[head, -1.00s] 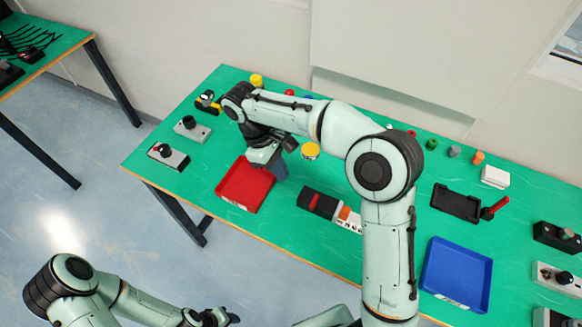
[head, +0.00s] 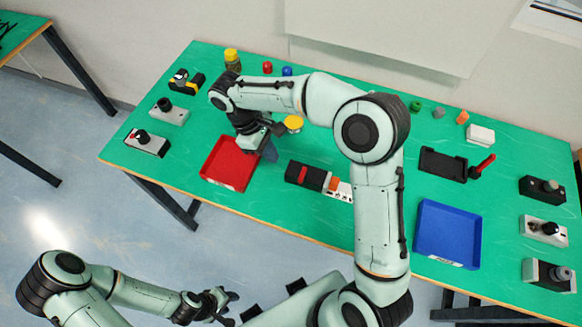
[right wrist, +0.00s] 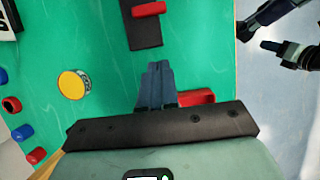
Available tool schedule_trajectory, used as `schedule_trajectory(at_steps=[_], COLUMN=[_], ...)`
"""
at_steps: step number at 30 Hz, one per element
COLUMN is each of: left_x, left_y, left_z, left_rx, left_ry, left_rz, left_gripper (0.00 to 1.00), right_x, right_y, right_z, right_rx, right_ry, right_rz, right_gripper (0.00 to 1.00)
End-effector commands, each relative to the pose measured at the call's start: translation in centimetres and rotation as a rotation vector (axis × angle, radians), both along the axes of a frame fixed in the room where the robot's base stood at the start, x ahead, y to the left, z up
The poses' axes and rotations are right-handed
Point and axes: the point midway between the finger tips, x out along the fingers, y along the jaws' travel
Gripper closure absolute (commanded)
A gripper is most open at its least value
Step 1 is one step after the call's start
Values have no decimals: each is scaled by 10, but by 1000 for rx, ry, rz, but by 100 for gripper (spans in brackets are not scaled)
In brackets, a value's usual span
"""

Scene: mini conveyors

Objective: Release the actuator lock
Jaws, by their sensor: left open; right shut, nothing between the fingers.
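No part is plainly marked as the actuator lock. A black block with a red lever (head: 304,174) lies on the green table, beside a white-and-orange piece (head: 340,188). The block also shows at the top of the right wrist view (right wrist: 145,35). A black cradle (head: 443,164) with a red handle (head: 483,166) lies further right. My right gripper (head: 270,153) is shut and empty, above the table between the red tray (head: 228,186) and the black block. Its blue-grey fingers (right wrist: 158,68) point towards the block in the wrist view. My left gripper (head: 225,304) is open and empty, off the table's front edge.
A yellow-topped cylinder (head: 293,123) stands behind my right gripper. Knob and switch boxes line the left end (head: 147,145) and right end (head: 543,231). A blue tray (head: 447,236) lies at front right. Small coloured pieces stand along the back, partly behind my right arm.

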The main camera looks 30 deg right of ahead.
Motion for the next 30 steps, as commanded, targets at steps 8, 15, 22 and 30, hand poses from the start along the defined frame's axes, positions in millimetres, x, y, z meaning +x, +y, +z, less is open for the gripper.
schedule_trajectory(at_steps=[8,15,22,30], left_x=[-8,-8,-8,-8], left_y=[0,0,0,0], left_z=[-11,-11,-11,-11], left_rx=[0,0,0,0], left_ry=[9,9,9,9], left_rz=[0,0,0,0], left_gripper=[57,57,57,57], right_x=[-22,-40,-43,-43], right_y=[-19,-35,-36,-36], right_z=[-43,-41,-41,-41], right_rx=[0,1,2,1], right_ry=[0,-1,-1,-1], right_rz=[-3,0,1,5], right_gripper=[100,100,100,100])
